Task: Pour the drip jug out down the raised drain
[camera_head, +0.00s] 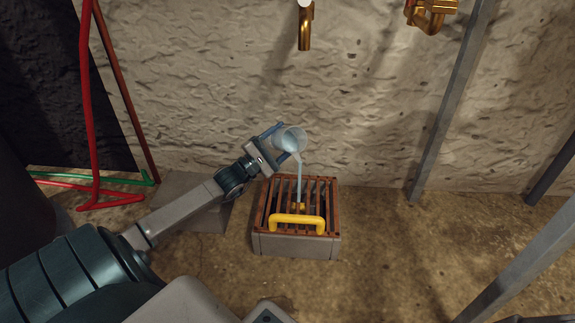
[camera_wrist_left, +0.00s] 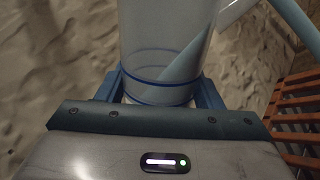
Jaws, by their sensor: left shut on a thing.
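The drip jug (camera_head: 291,139) is a clear jug with blue bands, tilted above the drain. A pale stream of water runs from it down to the grate. My left gripper (camera_head: 272,142) is shut on the jug; the left wrist view shows the jug (camera_wrist_left: 165,50) between the blue fingers of my gripper (camera_wrist_left: 165,90), with liquid inside it. The raised drain (camera_head: 297,245) is a grey block topped by a rust-brown slatted grate with a yellow handle (camera_head: 298,222). The stream lands on the grate near the handle. My right gripper is not in view.
A brass spout (camera_head: 305,28) and a brass fitting (camera_head: 430,14) are on the rough wall above. Grey metal posts (camera_head: 453,100) stand at the right. The floor right of the drain is clear.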

